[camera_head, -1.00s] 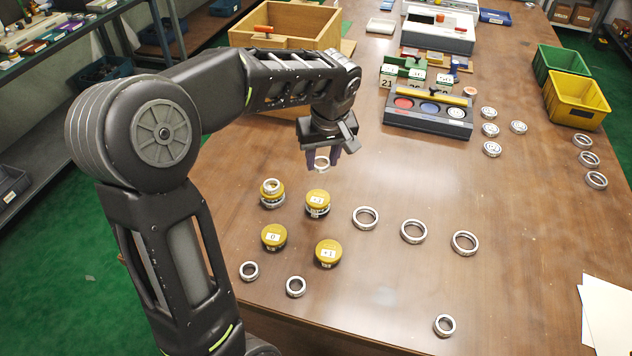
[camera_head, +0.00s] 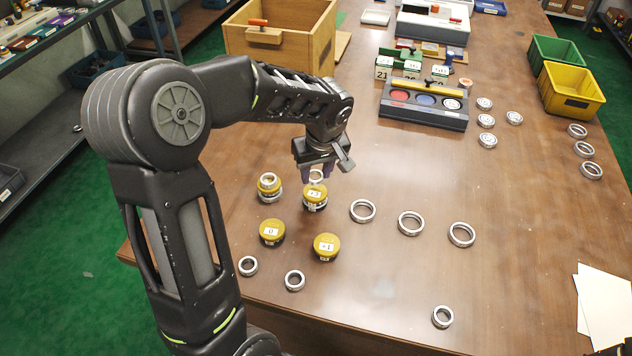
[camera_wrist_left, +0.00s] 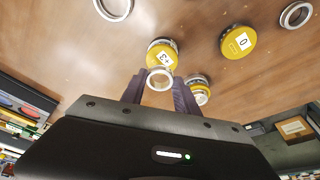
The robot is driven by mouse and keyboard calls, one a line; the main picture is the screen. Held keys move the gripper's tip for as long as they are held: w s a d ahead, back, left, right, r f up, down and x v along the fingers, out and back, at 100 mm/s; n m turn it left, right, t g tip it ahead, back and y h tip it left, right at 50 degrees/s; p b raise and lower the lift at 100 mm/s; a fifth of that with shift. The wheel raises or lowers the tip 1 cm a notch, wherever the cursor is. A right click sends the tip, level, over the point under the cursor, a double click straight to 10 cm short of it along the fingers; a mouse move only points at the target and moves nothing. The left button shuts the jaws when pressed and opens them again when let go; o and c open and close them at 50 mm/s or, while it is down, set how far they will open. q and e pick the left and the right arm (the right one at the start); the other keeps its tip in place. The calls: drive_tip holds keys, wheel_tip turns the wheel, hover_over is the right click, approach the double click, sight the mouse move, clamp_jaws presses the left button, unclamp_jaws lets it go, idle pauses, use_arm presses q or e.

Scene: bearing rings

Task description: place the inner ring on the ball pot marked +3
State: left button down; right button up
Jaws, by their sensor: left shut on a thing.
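My left gripper (camera_head: 317,174) is shut on a small steel inner ring (camera_head: 317,177). The ring also shows between the fingertips in the left wrist view (camera_wrist_left: 160,79). The yellow-topped ball pot marked +3 (camera_head: 315,195) stands just below and in front of the ring in the head view. In the left wrist view its +3 label (camera_wrist_left: 165,59) shows right beyond the ring. The ring overlaps the pot's edge in that view; I cannot tell whether they touch. My right gripper is not in view.
Another pot with a ring on top (camera_head: 269,187) stands close on the left. Pots marked 0 (camera_head: 272,232) and +1 (camera_head: 326,246) stand nearer the front. Several loose rings lie around, including one just right of the pots (camera_head: 362,211). The table's middle right is clear.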

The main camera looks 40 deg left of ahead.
sight(315, 190)
use_arm(q)
drive_tip(key=shift+f, duration=1.9)
drive_tip(key=shift+f, duration=0.2)
drive_tip(key=c, duration=0.9)
unclamp_jaws()
drive_tip(key=shift+r, duration=0.1)
drive_tip(key=v, duration=1.2)
drive_tip(key=shift+d+r+b, duration=0.1)
drive_tip(key=shift+b, duration=0.2)
